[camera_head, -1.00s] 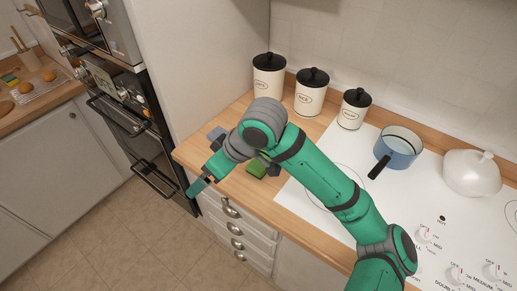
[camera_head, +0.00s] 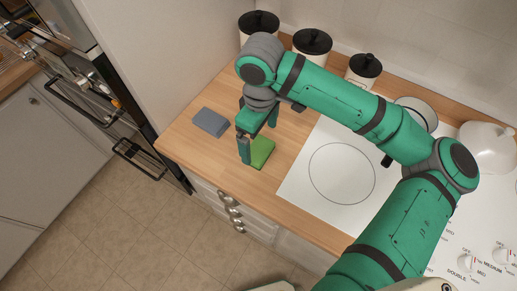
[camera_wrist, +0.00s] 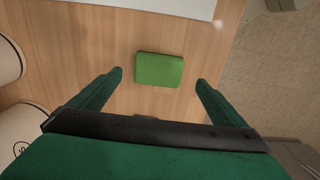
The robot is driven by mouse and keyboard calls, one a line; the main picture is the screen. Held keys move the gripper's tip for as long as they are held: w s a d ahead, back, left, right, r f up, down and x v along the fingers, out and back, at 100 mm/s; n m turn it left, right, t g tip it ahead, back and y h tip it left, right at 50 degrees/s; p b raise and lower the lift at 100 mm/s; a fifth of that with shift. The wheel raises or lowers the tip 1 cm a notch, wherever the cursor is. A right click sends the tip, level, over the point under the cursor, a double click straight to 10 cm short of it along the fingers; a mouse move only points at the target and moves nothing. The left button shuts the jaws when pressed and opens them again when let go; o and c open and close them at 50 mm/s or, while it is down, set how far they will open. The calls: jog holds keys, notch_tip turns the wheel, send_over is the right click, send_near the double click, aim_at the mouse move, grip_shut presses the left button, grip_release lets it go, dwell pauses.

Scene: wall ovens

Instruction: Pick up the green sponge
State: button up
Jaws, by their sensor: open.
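The green sponge (camera_head: 261,152) lies flat on the wooden counter, just left of the white cooktop. In the wrist view the sponge (camera_wrist: 160,70) sits ahead of the gap between the two fingers, with bare wood around it. My gripper (camera_wrist: 152,82) is open and empty, one finger towards each side of the sponge. In the head view my gripper (camera_head: 257,140) points down above the counter beside the sponge and partly overlaps it. I cannot tell the exact height of the fingertips above the counter.
A grey-blue block (camera_head: 210,122) lies on the counter to the left. Black-lidded canisters (camera_head: 312,42) stand along the back wall. The counter's front edge is close to the sponge.

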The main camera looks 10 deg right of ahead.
aim_at(259, 149)
jog(key=shift+w+f, duration=0.2)
jog(key=shift+f, duration=2.45)
jog(key=c, duration=1.2)
jog(key=shift+r, duration=0.15)
